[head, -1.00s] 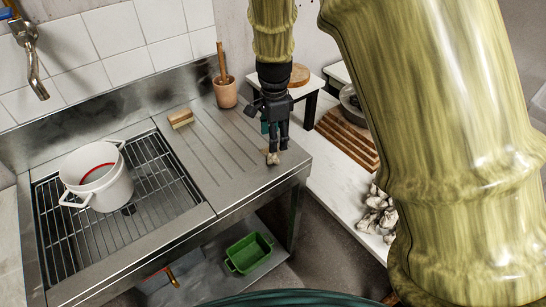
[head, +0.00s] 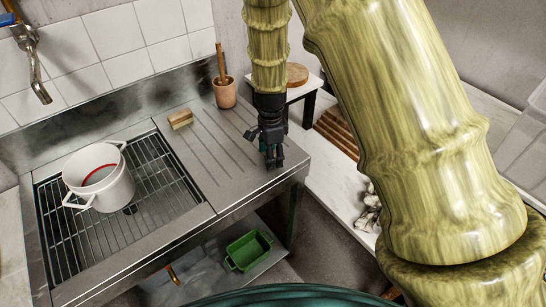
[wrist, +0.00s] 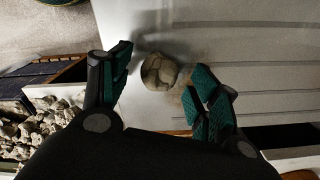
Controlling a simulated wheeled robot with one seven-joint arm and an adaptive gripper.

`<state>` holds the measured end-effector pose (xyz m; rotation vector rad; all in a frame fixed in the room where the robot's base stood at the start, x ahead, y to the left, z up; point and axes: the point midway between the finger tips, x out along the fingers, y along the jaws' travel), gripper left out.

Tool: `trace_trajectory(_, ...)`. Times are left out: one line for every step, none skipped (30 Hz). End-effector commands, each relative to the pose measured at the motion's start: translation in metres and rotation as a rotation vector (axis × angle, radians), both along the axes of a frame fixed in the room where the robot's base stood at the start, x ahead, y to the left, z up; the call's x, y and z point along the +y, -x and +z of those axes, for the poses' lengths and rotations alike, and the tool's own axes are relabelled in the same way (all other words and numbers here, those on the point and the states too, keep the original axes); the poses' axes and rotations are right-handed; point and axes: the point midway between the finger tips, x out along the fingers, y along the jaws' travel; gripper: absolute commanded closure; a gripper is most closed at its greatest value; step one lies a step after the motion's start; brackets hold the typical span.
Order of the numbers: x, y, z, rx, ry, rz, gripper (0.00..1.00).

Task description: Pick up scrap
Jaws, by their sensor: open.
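The scrap (wrist: 158,72), a small rounded grey-brown lump, lies on the grooved steel drainboard (head: 224,160) in the wrist view. My gripper (head: 271,164) points down just over the drainboard's right front part. In the wrist view its teal-padded fingers are spread, one left and one right of the scrap. The scrap sits between the fingertip ends, closer to the left one, with no clear contact. In the head view my gripper hides the scrap.
A white pot (head: 100,180) stands on the sink rack at left. A sponge brush (head: 180,119) and a wooden cup (head: 225,94) are behind on the drainboard. A green tub (head: 249,251) sits on the shelf below. Pale lumps (head: 369,212) lie on the right-hand counter.

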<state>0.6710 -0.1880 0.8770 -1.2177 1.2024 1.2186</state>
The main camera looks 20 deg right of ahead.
Motion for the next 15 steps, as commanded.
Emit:
trace_trajectory(0.0000,0.0000,-0.0013,0.000,0.000,0.000,0.39)
trace_trajectory(0.0001,0.0000,-0.0018,0.000,0.000,0.000,0.39)
trace_trajectory(0.0000,-0.0001,-0.0022,0.000,0.000,0.000,0.39)
trace_trajectory(0.0000,-0.0001,-0.0024,0.000,0.000,0.000,0.39)
trace_trajectory(0.0000,0.0000,-0.0024,0.000,0.000,0.000,0.39)
trace_trajectory(0.0000,-0.0001,-0.0024,-0.001,0.000,0.000,0.39)
trace_trajectory(0.0000,0.0000,-0.0024,-0.001,0.000,0.000,0.39)
trace_trajectory(-0.0001,0.0000,-0.0024,0.000,0.000,0.000,0.39)
trace_trajectory(-0.0001,0.0000,-0.0024,0.000,0.000,0.000,0.40)
trace_trajectory(-0.0001,0.0000,-0.0024,0.000,0.000,0.000,0.46)
trace_trajectory(-0.0002,0.0001,-0.0024,0.000,0.000,0.000,0.51)
trace_trajectory(-0.0002,0.0000,-0.0023,0.000,0.000,0.000,0.59)
trace_trajectory(-0.0002,0.0001,-0.0023,0.000,0.000,0.000,0.64)
trace_trajectory(-0.0003,0.0001,-0.0023,0.000,0.000,0.000,0.70)
trace_trajectory(-0.0003,0.0001,-0.0023,0.000,0.000,0.000,0.77)
